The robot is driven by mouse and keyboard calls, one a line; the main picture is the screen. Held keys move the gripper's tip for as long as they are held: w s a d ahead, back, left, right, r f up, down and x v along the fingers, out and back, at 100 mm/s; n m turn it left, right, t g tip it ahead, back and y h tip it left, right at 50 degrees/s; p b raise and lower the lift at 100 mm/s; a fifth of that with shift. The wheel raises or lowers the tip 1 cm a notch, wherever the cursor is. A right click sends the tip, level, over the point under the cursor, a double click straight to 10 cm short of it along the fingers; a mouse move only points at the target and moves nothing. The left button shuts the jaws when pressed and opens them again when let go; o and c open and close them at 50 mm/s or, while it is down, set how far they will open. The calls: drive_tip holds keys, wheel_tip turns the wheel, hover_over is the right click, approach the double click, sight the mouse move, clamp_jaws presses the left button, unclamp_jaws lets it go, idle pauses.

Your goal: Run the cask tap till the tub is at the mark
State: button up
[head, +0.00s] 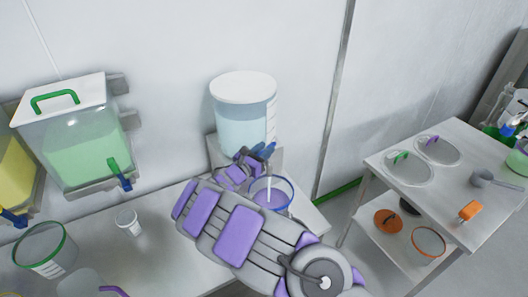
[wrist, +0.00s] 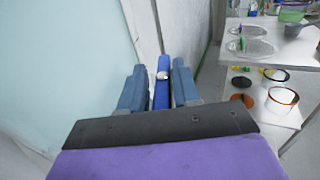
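The cask (head: 241,122) is a round clear vessel with a white lid and pale blue liquid, on a wall bracket in the head view. Its blue tap lever (wrist: 162,82) shows between my fingers in the wrist view. My gripper (wrist: 160,85) is open around the lever, with a gap visible on the left side. In the head view my gripper (head: 257,155) is at the tap, partly hiding it. The tub (head: 286,206), clear with a blue rim, stands below. A pale vertical streak, seemingly a stream, shows inside it. My arm hides its lower part; the mark cannot be made out.
A green-liquid cask (head: 75,145) with its own blue tap hangs left. A small white cup (head: 127,222) and a green-rimmed tub (head: 42,250) stand on the bench. A side table (head: 455,205) at right holds lids, a scoop and an orange item.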

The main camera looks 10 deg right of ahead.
drive_tip(key=shift+o, duration=1.4)
drive_tip(key=shift+w+f, duration=0.1)
drive_tip(key=p+v, duration=0.2)
drive_tip(key=v, duration=1.5)
drive_tip(key=shift+a, duration=0.25)
drive_tip(key=shift+c, duration=0.3)
